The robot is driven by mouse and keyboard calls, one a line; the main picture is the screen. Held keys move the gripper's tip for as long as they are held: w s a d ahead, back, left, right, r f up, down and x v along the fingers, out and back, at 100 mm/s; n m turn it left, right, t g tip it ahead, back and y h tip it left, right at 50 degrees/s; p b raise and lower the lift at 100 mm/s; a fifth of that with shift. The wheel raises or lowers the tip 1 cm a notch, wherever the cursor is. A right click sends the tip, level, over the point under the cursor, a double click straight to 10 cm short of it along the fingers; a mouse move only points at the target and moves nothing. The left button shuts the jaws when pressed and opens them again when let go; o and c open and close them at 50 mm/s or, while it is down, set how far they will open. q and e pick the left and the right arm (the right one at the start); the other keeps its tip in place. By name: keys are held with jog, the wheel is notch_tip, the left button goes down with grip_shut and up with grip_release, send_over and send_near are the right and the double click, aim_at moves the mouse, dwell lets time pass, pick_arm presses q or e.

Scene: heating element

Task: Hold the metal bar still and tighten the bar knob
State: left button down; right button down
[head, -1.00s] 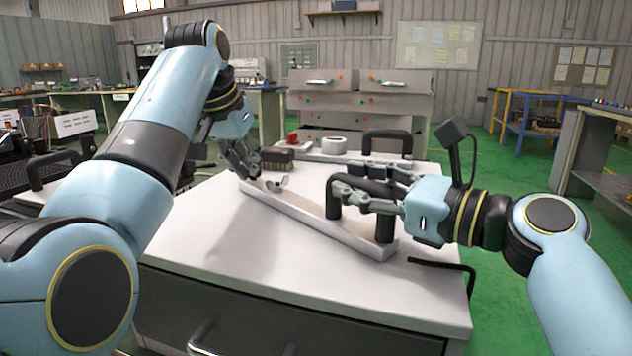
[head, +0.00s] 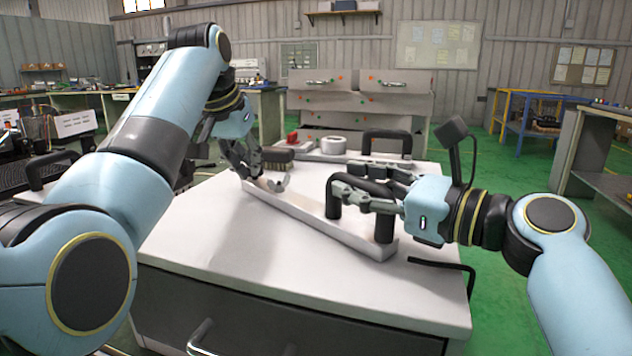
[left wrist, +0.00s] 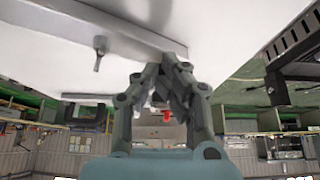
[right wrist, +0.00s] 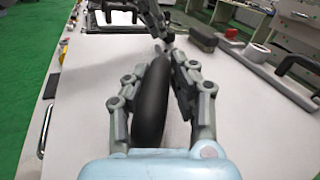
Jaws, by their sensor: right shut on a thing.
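The metal bar (head: 310,222) is a long pale bar lying across the white table top, with a black handle (head: 384,226) on its near right part. The bar knob (head: 274,185) is a small grey winged piece by the bar's far left end. It also shows in the left wrist view (left wrist: 99,52), left of the fingertips and apart from them. My left gripper (left wrist: 158,64) has its fingertips close together and empty, near the bar's end. My right gripper (right wrist: 158,68) is shut on the black handle (right wrist: 151,105).
A dark brush-like block (head: 276,155), a white roll (head: 333,146) and another black handle (head: 387,143) are at the back of the table. A black bent rod (head: 445,266) lies at the right edge. The table's front left is clear.

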pick_arm(q)
jog(key=shift+w+a, duration=0.1)
jog(key=shift+w, duration=0.1)
dwell(0.3)
jog(key=shift+a, duration=0.2)
jog(key=shift+w+a, duration=0.1)
jog(key=shift+a, duration=0.3)
jog(key=shift+w+a, duration=0.15)
jog(key=shift+a, duration=0.1)
jog(key=shift+r, duration=0.1)
dwell(0.3)
jog(key=shift+s+a, duration=0.1)
jog(key=shift+s, duration=0.25)
notch_tip(320, 180, up, 6)
dwell(0.4)
